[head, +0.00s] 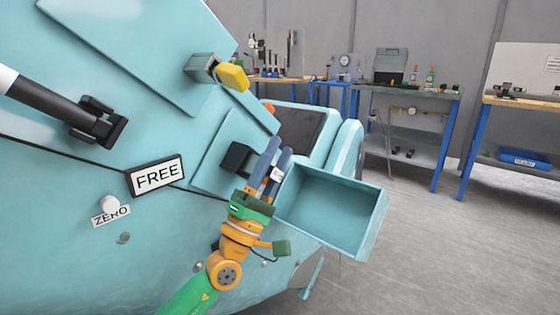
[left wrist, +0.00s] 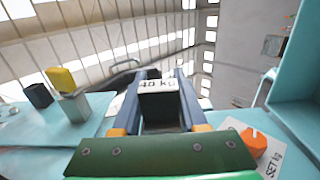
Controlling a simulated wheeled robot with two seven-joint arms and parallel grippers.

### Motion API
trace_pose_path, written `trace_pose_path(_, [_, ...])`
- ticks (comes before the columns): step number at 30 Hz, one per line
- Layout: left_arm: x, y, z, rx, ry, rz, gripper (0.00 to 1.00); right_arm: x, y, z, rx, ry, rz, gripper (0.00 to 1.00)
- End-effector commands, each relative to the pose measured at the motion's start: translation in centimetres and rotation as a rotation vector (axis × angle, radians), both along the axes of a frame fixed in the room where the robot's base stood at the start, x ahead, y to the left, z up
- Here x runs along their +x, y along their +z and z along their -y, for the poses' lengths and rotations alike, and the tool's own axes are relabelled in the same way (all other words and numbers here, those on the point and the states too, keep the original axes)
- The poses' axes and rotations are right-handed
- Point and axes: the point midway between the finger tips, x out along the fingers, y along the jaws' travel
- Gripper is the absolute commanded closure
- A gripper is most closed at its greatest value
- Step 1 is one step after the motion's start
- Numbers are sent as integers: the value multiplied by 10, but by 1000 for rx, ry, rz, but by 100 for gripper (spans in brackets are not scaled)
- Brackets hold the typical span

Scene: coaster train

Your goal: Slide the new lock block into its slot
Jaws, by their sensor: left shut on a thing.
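My left gripper (head: 273,166) is shut on a dark block with a white label. This labelled block (left wrist: 158,104) sits between the two blue-grey fingers in the left wrist view, and its label shows between them in the head view (head: 277,175). The gripper is in front of the teal machine's raised panel (head: 213,152). A black square part (head: 238,158) sits on that panel, just left of the fingertips. I cannot tell whether it is the slot, nor whether the held block touches anything. My right gripper is not in view.
An open teal bin (head: 335,212) stands close right of the gripper. A yellow-tipped catch (head: 232,77) sticks out above. A black lever (head: 60,105), a FREE sign (head: 157,175) and a ZERO knob (head: 110,204) are on the left. Workbenches (head: 410,93) stand behind; floor at right is clear.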

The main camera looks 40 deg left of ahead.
Motion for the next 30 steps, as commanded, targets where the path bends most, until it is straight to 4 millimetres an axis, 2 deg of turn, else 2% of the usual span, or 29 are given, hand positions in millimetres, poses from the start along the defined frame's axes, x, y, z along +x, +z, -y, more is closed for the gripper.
trace_pose_path(15, [1,-4,-13,2,1,0,100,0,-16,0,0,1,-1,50])
trace_pose_path(16, [1,-3,-13,1,0,1,55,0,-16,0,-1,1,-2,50])
trace_pose_path(19, [1,-3,-13,1,0,0,28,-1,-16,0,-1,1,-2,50])
trace_pose_path(20, [1,-4,-13,1,0,0,23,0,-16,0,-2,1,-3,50])
trace_pose_path(30, [2,-6,-13,1,-1,-2,23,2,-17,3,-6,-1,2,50])
